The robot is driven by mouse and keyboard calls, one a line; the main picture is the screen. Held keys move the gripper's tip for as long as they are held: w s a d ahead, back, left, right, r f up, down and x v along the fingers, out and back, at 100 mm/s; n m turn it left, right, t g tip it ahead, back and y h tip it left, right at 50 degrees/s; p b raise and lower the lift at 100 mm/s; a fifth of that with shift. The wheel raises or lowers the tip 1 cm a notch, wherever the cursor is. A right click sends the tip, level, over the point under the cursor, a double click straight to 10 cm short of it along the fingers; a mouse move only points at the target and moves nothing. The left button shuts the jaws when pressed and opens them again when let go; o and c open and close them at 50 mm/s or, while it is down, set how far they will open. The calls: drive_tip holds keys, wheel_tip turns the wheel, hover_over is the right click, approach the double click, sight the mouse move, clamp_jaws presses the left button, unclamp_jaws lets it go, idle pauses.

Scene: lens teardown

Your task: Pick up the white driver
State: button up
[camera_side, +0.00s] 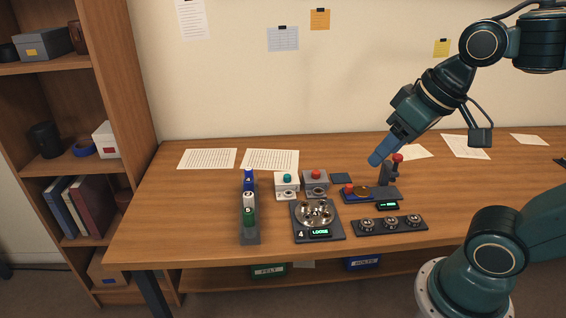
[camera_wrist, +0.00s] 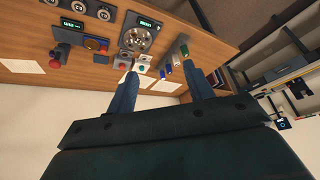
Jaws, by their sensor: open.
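The white driver (camera_side: 249,199) stands upright in a narrow dark rack (camera_side: 249,239), between a blue driver (camera_side: 248,180) and a green driver (camera_side: 249,217). In the wrist view the white driver (camera_wrist: 177,61) shows small, between blue and green. My gripper (camera_side: 376,160) is in the air above the right part of the desk, well to the right of the rack and higher. Its blue fingers point down and left. In the wrist view its two fingers (camera_wrist: 161,68) are apart with nothing held between them. The lower part of the white driver is hidden in the rack.
Right of the rack are a round dish station (camera_side: 325,236), a white box with a teal button (camera_side: 287,193) and a grey box with a red button (camera_side: 318,190). A lever device (camera_side: 390,194) and a tray of several round parts (camera_side: 362,232) stand further right. The desk's left end is clear.

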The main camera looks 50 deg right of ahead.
drive_tip(key=w+r+m+g, duration=0.15)
drive_tip(key=w+m, duration=0.25)
drive_tip(key=w, duration=0.4)
drive_tip(key=m+g, duration=0.4)
drive_tip(key=m, duration=0.9)
hover_over(249, 194)
wheel_tip(249, 194, down, 15)
drive_tip(key=shift+r, duration=0.2)
drive_tip(key=shift+f, duration=0.1)
drive_tip(key=shift+f, duration=4.2)
